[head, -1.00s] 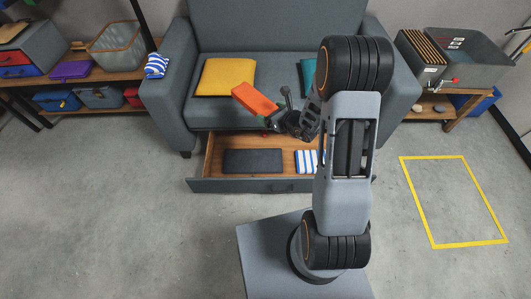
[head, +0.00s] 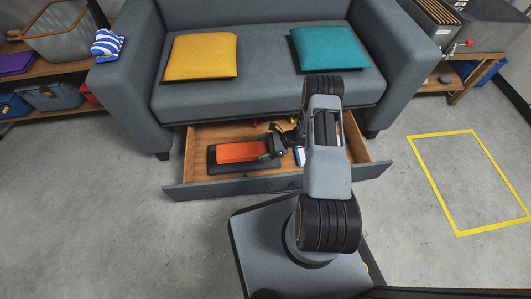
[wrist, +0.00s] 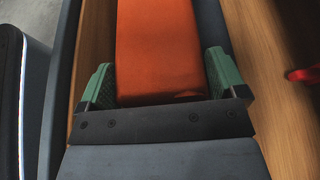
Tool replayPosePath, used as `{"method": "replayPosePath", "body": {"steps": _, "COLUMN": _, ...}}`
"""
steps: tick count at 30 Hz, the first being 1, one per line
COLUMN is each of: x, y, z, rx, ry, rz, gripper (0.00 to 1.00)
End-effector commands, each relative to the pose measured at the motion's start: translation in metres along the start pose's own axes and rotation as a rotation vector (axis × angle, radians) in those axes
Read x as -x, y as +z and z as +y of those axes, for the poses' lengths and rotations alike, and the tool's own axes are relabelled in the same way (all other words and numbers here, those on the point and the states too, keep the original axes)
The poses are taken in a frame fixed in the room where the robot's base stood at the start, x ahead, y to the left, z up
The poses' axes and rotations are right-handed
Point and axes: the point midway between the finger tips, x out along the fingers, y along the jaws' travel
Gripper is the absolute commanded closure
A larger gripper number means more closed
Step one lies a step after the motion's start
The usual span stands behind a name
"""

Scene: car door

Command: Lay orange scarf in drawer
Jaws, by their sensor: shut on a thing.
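The orange scarf (head: 238,152) is a folded, flat block in the drawer (head: 232,188) that stands pulled out under the sofa. It lies over or just above a dark folded cloth (head: 212,157) inside the drawer; I cannot tell if they touch. My gripper (head: 272,146) is at the right end of the scarf. In the wrist view the scarf (wrist: 158,45) lies between my gripper's green fingers (wrist: 160,88), and my gripper is shut on it. A blue-and-white striped cloth (head: 299,156) in the drawer is mostly hidden by my arm.
The grey sofa (head: 265,103) stands over the drawer, with a yellow cushion (head: 201,56) and a teal cushion (head: 330,46) on its seat. Small red items (head: 271,126) show at the drawer's back, one also in the wrist view (wrist: 304,74). The floor's yellow outline (head: 462,231) is empty.

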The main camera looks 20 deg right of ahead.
Motion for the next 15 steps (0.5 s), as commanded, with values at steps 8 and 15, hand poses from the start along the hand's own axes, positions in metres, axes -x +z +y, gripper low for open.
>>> {"method": "replayPosePath", "body": {"steps": 8, "x": -0.021, "y": -0.04, "z": 0.001, "rx": 0.003, "ry": 0.007, "rz": 0.0, "gripper": 0.37}}
{"method": "replayPosePath", "body": {"steps": 15, "x": -0.028, "y": -0.061, "z": 0.001, "rx": 0.002, "ry": 0.004, "rz": 0.0, "gripper": 0.37}}
